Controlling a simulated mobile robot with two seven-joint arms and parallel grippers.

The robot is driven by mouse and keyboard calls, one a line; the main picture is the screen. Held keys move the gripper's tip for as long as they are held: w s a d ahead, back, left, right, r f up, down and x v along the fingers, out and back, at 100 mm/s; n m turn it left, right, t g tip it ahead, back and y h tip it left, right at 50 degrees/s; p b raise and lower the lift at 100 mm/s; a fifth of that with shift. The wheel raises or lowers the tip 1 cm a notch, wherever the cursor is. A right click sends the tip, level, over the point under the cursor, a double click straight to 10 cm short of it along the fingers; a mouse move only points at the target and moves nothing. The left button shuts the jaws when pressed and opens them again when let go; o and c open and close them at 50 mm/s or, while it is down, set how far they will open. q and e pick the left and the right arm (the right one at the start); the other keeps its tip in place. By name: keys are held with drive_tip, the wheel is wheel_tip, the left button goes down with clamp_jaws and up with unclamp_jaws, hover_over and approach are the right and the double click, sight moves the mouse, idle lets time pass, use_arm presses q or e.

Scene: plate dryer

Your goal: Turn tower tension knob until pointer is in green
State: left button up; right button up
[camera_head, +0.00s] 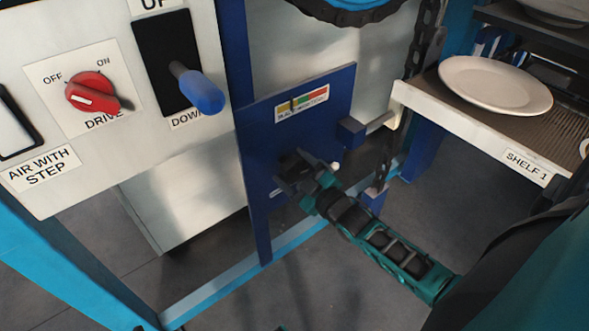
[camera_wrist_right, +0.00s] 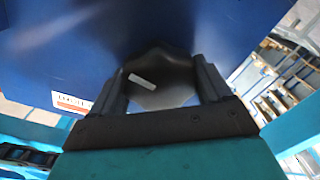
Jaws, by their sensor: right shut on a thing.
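The tension knob (camera_wrist_right: 158,90) is dark, with a pale mark on its face, in the right wrist view. It sits on the blue panel (camera_head: 262,180), below the gauge. My right gripper (camera_head: 297,172) is shut on the knob, one finger on each side, and largely hides it in the head view. The gauge strip (camera_head: 308,101) has yellow, green and red bands and small print beneath. A dark pointer mark shows left of its middle; I cannot tell surely which band it is in. My left gripper is not in view.
A white control panel with a red drive knob (camera_head: 92,92) and a blue-tipped lever (camera_head: 200,91) stands at left. At right, a shelf (camera_head: 470,123) labelled SHELF 1 holds a white plate (camera_head: 495,83). A chain (camera_head: 420,45) hangs between. Grey floor lies below.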

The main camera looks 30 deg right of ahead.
drive_tip(key=c, duration=0.4)
drive_tip(key=shift+r+m+p, duration=0.25)
drive_tip(key=shift+m+p, duration=0.6)
drive_tip(key=shift+m, duration=0.15)
drive_tip(key=shift+c, duration=0.2)
drive_tip(key=shift+f+m+p, duration=0.1)
drive_tip(key=shift+m+p, duration=0.3)
drive_tip(key=shift+m, duration=0.6)
drive_tip(key=shift+f+m, duration=0.1)
drive_tip(key=shift+m, duration=0.3)
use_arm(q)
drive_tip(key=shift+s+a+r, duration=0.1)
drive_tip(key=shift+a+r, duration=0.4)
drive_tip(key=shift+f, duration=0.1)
use_arm(e)
drive_tip(key=o, duration=1)
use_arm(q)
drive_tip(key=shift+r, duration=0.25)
use_arm(e)
drive_tip(key=shift+s, duration=0.1)
